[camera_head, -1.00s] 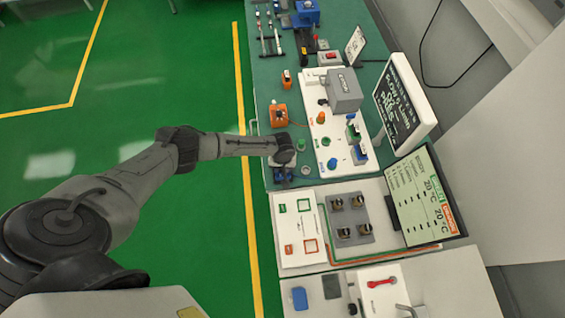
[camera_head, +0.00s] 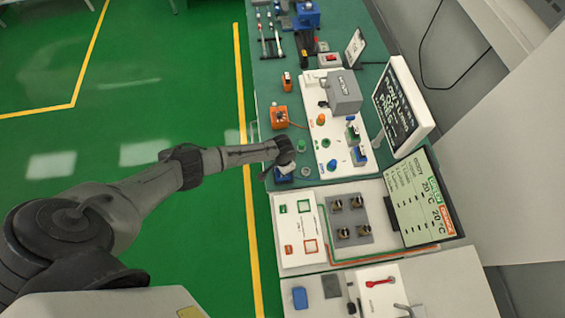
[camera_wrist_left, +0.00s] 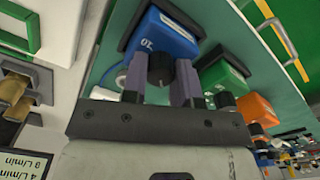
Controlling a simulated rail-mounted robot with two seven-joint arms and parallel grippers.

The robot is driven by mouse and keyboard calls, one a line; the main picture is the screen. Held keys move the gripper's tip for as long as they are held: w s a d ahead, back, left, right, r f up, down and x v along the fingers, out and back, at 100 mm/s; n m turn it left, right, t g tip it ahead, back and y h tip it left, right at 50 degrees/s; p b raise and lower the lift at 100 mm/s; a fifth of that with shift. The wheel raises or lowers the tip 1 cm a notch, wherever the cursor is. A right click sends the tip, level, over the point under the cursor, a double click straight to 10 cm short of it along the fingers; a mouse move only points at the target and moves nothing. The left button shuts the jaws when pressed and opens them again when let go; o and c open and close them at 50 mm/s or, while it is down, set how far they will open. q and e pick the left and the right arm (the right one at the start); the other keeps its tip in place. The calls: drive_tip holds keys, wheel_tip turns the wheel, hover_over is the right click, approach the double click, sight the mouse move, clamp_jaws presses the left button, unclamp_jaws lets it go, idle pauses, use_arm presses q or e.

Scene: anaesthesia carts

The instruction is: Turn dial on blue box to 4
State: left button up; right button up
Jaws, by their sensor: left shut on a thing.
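The blue box (camera_wrist_left: 172,38) with its black dial (camera_wrist_left: 161,68) is at the top middle of the left wrist view. White printed marks show on its face, but I cannot tell the dial's setting. My left gripper (camera_wrist_left: 161,80) has its two purple fingers on either side of the dial, shut on it. In the head view the blue box (camera_head: 283,175) is partly hidden under my left wrist at the near-left edge of the green bench mat. The left fingers are hidden there. My right gripper is in neither view.
A green box (camera_wrist_left: 222,75) and an orange box (camera_wrist_left: 254,107) stand close to the blue box. In the head view, a white panel with coloured fittings (camera_head: 330,150) and a grey stand with black knobs (camera_head: 350,220) are to the right. Green floor lies open left.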

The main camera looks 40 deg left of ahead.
use_arm(q)
drive_tip(key=m, duration=0.3)
drive_tip(key=shift+m, duration=0.8)
drive_tip(key=o, duration=0.9)
drive_tip(key=shift+o, duration=0.2)
drive_tip(key=shift+r, duration=0.1)
